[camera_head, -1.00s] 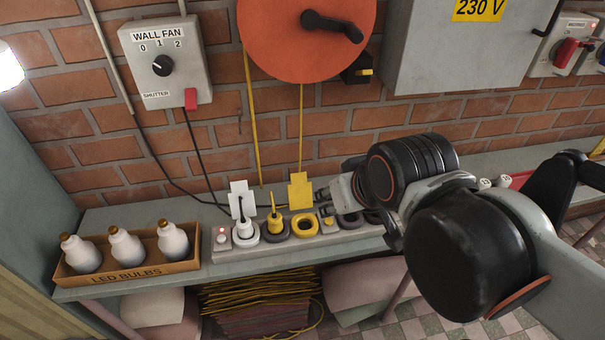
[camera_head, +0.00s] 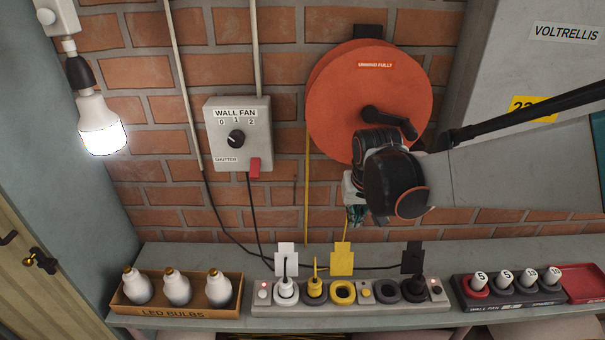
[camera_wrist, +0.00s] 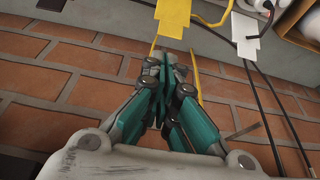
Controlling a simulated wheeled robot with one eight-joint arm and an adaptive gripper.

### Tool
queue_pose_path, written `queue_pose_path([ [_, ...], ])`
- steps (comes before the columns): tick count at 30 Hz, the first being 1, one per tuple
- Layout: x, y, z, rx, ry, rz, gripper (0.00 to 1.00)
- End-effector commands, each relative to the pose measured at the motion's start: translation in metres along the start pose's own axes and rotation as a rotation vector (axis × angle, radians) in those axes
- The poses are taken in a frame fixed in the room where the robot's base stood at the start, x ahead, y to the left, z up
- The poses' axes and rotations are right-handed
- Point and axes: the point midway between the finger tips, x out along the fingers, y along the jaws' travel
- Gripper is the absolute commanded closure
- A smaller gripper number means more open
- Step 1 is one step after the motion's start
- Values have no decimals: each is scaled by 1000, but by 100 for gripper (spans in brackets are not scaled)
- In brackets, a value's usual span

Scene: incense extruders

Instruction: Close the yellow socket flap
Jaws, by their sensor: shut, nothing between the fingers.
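The yellow flap (camera_head: 341,258) stands up at the back of the power strip (camera_head: 275,309), behind the yellow-ringed socket (camera_head: 342,293). No plug sits in that socket, and its ring is uncovered. My gripper (camera_head: 355,216) is shut and empty, pointing down in front of the brick wall, above the flap and apart from it. The arm hides part of the red reel. In the wrist view, my gripper's teal fingers (camera_wrist: 160,62) are together, and the yellow flap (camera_wrist: 173,18) shows beyond them at the top, with the white flap (camera_wrist: 246,36) to its right.
White (camera_head: 286,257) and black (camera_head: 412,258) flaps also stand up, with plugs in front of them. A bulb box (camera_head: 190,312) stands left, a fuse tray (camera_head: 515,304) right. The red reel (camera_head: 345,90) hangs above.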

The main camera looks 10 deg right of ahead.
Motion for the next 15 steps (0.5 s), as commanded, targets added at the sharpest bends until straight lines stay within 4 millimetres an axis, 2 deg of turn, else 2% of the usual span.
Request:
queue_pose_path([
  [1, 5, -1, -8, 4, -10, 2, 100],
  [4, 15, -2, -14, 9, -28, 6, 100],
  [11, 29, -3, -16, 14, -40, 10, 100],
  [15, 48, -2, -15, 14, -39, 10, 100],
])
